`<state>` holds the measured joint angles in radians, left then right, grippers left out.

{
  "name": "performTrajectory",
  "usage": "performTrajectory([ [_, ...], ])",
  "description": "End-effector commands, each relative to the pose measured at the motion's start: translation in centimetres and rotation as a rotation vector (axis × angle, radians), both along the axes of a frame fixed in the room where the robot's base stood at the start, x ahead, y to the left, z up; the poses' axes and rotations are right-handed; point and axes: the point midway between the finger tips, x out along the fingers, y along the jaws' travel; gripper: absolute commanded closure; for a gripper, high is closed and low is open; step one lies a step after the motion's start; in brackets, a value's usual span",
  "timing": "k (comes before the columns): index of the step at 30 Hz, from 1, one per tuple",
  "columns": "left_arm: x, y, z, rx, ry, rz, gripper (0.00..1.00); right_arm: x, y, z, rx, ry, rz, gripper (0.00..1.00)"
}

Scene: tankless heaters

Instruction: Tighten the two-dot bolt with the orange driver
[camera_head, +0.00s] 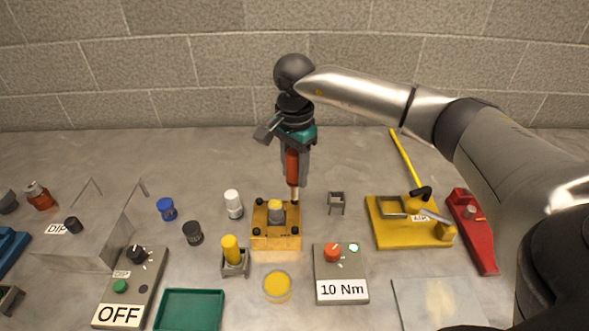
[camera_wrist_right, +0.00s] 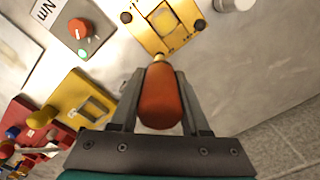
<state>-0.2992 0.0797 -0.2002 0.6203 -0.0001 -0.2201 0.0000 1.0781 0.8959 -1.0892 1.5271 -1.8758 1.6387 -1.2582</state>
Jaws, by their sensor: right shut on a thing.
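My right gripper (camera_head: 297,170) points down, shut on the orange driver (camera_head: 292,166), whose handle is also between the fingers in the wrist view (camera_wrist_right: 160,100). The driver is roughly upright, its shaft reaching down at the far right corner of the yellow block (camera_head: 265,241). The block has dark bolts near its corners, such as the near left one (camera_head: 257,231) and near right one (camera_head: 294,231). I cannot tell whether the driver tip touches the far right bolt, nor make out the dot marks. The block also shows in the wrist view (camera_wrist_right: 155,40). My left gripper is out of view.
A grey box labelled "10 Nm" (camera_head: 327,274) with a red knob stands right of the block. A yellow fixture (camera_head: 400,237) and red tool (camera_head: 472,232) lie farther right. A white cylinder (camera_head: 233,204) and a yellow-topped holder (camera_head: 233,258) stand close left of the block.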

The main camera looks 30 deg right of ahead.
Motion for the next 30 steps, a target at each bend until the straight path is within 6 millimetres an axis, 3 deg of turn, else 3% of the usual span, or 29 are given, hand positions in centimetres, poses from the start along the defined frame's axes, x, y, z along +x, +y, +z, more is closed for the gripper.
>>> performTrajectory([
  [30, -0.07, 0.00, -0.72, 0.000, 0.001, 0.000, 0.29, 0.03, 0.04, -0.93, 0.000, -0.001, 0.000, 1.00],
])
